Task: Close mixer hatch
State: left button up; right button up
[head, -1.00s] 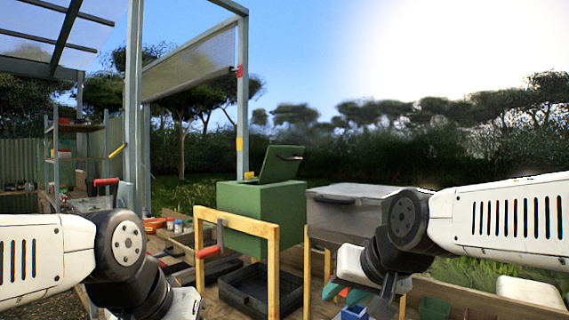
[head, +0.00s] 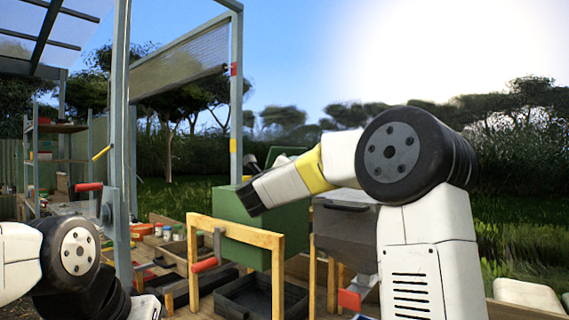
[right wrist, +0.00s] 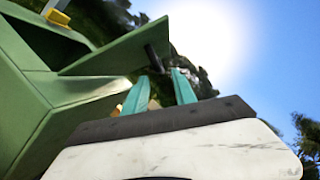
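The green mixer (head: 290,225) stands ahead of me, partly covered by my right arm. Its green hatch (head: 285,153) is raised, with only its upper part showing behind the arm. In the right wrist view the hatch (right wrist: 112,52) stands open at an angle over the mixer's opening (right wrist: 40,40). A dark handle (right wrist: 154,58) sticks out from the hatch. My right gripper (right wrist: 162,80) is open, its teal fingertips apart and close to the handle; I cannot tell whether they touch it. My left gripper is out of view.
A wooden frame (head: 193,240) with a red-handled crank stands before the mixer. A grey lidded box (head: 345,225) is to the right, partly behind my right arm. A black tray (head: 250,295) lies below. A metal post (head: 120,150) rises at left.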

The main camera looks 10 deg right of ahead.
jog(key=x, duration=0.6)
jog(key=shift+w+d+r, duration=0.1)
jog(key=shift+w+d, duration=0.1)
jog(key=shift+w, duration=0.1)
grip_shut()
dwell(1.1)
